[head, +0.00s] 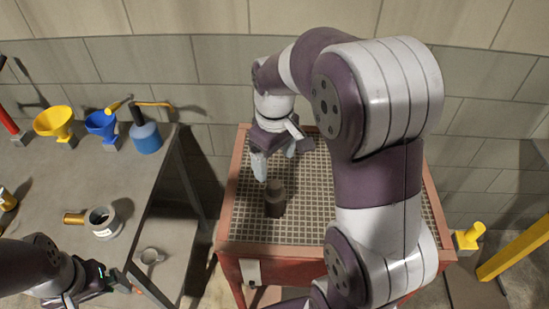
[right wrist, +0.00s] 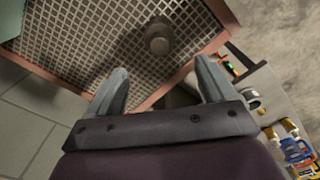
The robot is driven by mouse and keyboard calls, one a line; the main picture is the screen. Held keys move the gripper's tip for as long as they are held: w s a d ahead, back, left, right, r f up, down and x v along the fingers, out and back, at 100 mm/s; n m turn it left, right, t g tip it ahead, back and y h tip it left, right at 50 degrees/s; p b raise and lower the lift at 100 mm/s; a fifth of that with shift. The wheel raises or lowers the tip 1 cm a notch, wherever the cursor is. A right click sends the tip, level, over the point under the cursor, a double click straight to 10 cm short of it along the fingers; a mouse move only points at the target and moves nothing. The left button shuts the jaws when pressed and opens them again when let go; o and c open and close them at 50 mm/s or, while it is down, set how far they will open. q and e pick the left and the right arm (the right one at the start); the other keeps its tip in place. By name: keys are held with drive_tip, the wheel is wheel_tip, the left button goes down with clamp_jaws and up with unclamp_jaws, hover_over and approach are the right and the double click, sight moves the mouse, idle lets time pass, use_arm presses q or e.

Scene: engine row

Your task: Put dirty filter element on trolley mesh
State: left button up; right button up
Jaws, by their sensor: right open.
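The dirty filter element (head: 275,200), a dark brown cylinder with a narrower top, stands upright on the trolley mesh (head: 310,215). It also shows from above in the right wrist view (right wrist: 158,40), apart from my fingers. The mesh is a grey grid inside the red trolley's rim (head: 232,205). My right gripper (head: 275,162) is open and empty, above the mesh and a little beyond the element. Its two spread fingers show in the right wrist view (right wrist: 163,85). My left gripper (head: 95,285) is low at the left by the bench; its fingers are unclear.
The grey bench (head: 60,185) at left holds a yellow funnel (head: 54,122), a blue funnel (head: 101,125), a blue can (head: 146,138) and a grey ring-shaped part (head: 103,222). A yellow rail (head: 515,250) stands at right. My right arm hides much of the trolley's right side.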

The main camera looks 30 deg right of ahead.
drive_tip(key=s+a+f+m+t, duration=0.1)
drive_tip(key=s+a+f+m, duration=0.2)
drive_tip(key=s, duration=0.6)
wheel_tip(320, 180, down, 4)
drive_tip(key=shift+a+r+m, duration=0.15)
drive_tip(key=shift+a+m, duration=0.25)
drive_tip(key=shift+a, duration=0.75)
drive_tip(key=shift+w, duration=0.1)
